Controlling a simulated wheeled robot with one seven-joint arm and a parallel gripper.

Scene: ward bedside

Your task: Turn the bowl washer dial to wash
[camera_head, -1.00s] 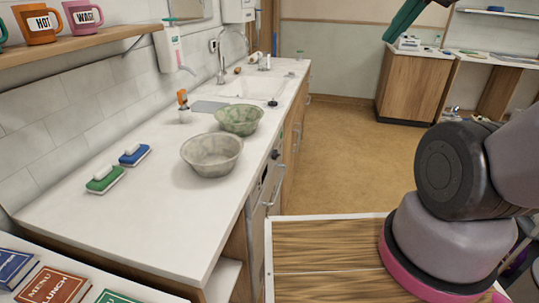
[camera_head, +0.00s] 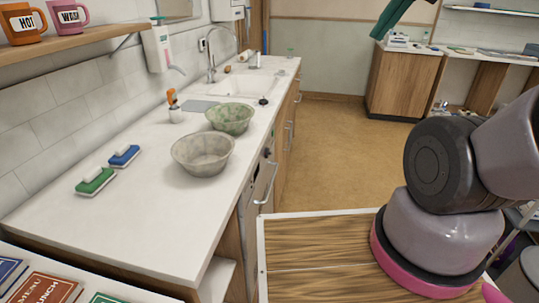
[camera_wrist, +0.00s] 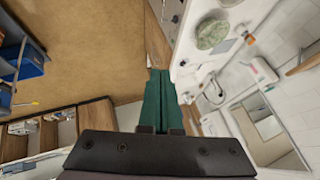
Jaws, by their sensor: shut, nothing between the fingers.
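The bowl washer (camera_head: 252,207) is built in under the counter at its near end, with a metal handle bar (camera_head: 268,186) on its front. A small dark dial (camera_head: 267,153) shows at the top of that front, seen edge-on; its setting cannot be read. My gripper has green fingers and shows at the top of the head view (camera_head: 402,14), high over the floor and well to the right of the washer. In the wrist view the fingers (camera_wrist: 160,74) are together and empty, apart from the counter.
A grey bowl (camera_head: 203,153) and a green bowl (camera_head: 230,118) stand on the counter (camera_head: 150,200) above the washer. Green (camera_head: 95,181) and blue (camera_head: 124,156) brushes lie left of them. A wood-topped surface (camera_head: 320,245) is in front. The floor (camera_head: 335,150) beyond is clear.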

